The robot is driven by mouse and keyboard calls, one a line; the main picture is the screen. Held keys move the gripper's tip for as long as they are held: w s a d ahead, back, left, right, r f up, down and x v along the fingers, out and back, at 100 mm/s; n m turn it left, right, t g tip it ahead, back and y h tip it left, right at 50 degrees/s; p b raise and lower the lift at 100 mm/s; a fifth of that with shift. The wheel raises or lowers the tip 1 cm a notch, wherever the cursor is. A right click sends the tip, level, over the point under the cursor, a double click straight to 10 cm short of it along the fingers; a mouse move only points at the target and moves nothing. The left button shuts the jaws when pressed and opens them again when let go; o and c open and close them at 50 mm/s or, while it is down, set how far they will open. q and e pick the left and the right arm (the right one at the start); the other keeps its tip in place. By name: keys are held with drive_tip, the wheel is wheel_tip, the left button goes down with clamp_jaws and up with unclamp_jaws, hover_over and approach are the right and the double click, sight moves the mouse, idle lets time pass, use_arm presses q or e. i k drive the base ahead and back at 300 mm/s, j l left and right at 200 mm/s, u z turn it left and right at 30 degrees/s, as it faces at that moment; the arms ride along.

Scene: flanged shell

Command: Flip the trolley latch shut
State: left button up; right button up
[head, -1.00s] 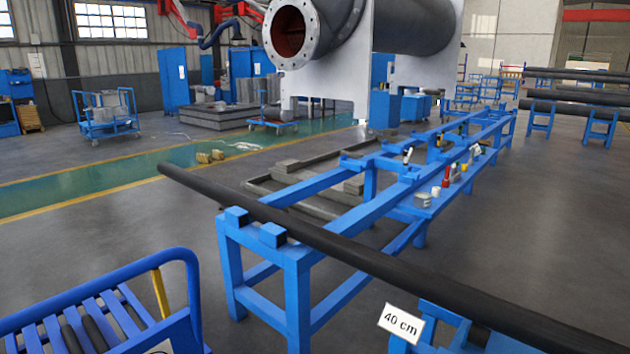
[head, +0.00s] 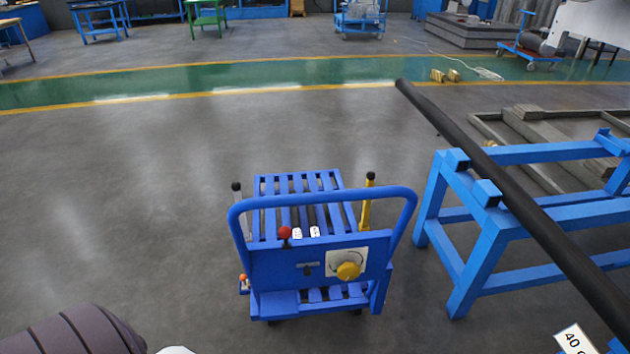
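The blue trolley (head: 320,255) stands on the floor in the lower middle of the head view, with a slatted deck and a curved push handle (head: 322,198). Its end panel carries a red knob (head: 284,233), a small dark fitting (head: 307,268) and a yellow dial on a white plate (head: 348,270). A yellow lever (head: 366,200) with a black tip stands at the right, and a grey lever (head: 240,210) with a black tip at the left. A small orange-tipped part (head: 243,279) sits low on the left side. I cannot tell which part is the latch or its state. Neither gripper is in view.
A blue frame table (head: 468,270) stands right of the trolley, with a long dark pipe (head: 530,215) lying across it and sticking out towards the back left. The floor (head: 130,200) left of and behind the trolley is clear.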

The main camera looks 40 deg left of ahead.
sight(307, 273)
drive_tip(key=u, duration=1.15)
